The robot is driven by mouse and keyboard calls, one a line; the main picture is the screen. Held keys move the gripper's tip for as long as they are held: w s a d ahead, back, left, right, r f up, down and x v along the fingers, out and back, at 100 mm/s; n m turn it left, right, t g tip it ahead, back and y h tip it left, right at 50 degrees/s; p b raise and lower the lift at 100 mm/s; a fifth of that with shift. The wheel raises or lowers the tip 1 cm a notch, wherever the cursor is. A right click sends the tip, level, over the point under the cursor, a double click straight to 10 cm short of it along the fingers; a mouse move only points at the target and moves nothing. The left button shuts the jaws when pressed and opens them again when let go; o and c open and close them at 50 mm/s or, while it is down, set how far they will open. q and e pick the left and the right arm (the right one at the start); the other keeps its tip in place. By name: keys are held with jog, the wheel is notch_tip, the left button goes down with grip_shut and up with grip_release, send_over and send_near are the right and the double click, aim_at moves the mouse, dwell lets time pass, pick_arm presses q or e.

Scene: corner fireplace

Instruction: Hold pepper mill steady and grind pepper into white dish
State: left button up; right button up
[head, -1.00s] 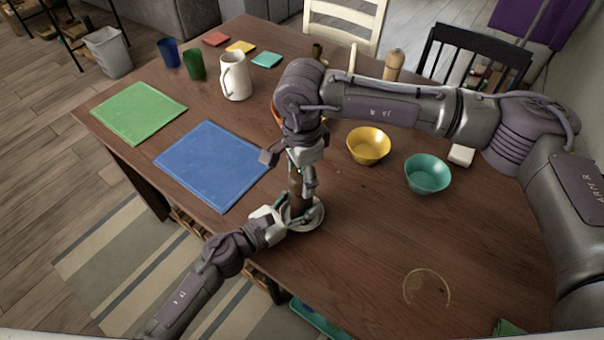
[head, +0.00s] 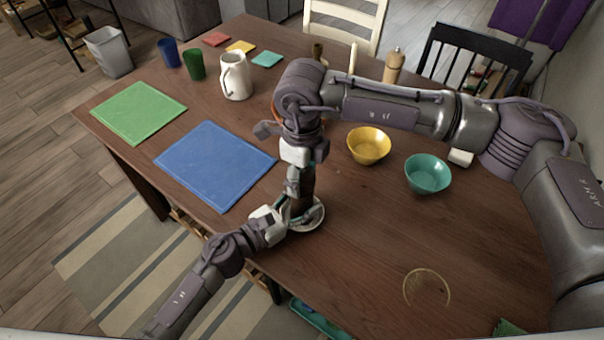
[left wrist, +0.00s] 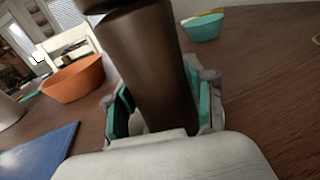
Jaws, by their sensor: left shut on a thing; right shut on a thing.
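The dark brown pepper mill (head: 308,180) stands upright over the white dish (head: 319,217) near the table's front edge. In the left wrist view the mill (left wrist: 150,65) rises between the teal finger pads. My left gripper (head: 284,217) is shut around its lower body, coming in from the left. My right gripper (head: 301,172) reaches down from above and is shut on the mill's top, which it mostly hides. The dish shows only as a rim around the mill's foot, partly covered by my left gripper; I cannot see its contents.
A yellow bowl (head: 368,147) and a teal bowl (head: 428,175) stand to the right. An orange bowl (left wrist: 72,78) is mostly hidden in the head view. Blue (head: 215,165) and green mats, a white pitcher (head: 236,77) and a light wooden mill (head: 394,66) are farther off.

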aim_at(302, 173)
jog(key=m, duration=0.4)
jog(key=shift+m, duration=0.3)
pick_arm(q)
jog(key=shift+s, duration=0.1)
pick_arm(e)
jog(key=shift+w+m, duration=0.1)
jog(key=shift+m, duration=1.8)
jog(key=o, duration=1.2)
notch_tip(302, 173, up, 12)
jog(key=shift+r, duration=0.1)
